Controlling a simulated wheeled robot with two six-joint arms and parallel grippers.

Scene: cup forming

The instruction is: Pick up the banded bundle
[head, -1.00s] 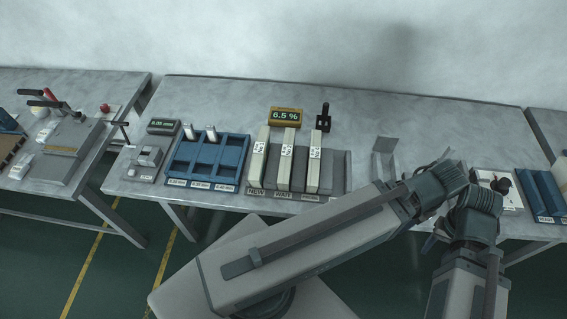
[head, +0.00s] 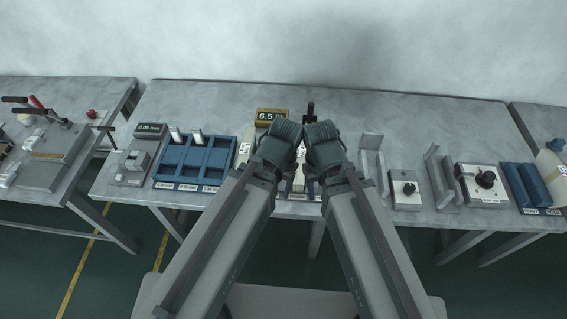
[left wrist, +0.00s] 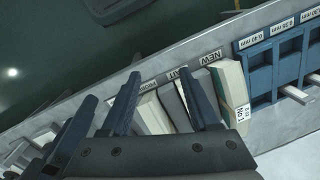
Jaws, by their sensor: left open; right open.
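Cream paper bundles with white labels stand in a grey rack. The bundle at the NEW slot shows in the head view (head: 244,150) and the left wrist view (left wrist: 230,90). Another (left wrist: 152,112) stands by the slot at the far end of the rack. My right gripper (head: 322,178) is open, close beside the left one. My wrists hide most of the rack in the head view.
A blue tray (head: 192,160) with compartments stands left of the rack. An orange display (head: 271,116) is behind it. A knob box (head: 404,190) and a dial box (head: 482,184) stand to the right. The table's rear strip is clear.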

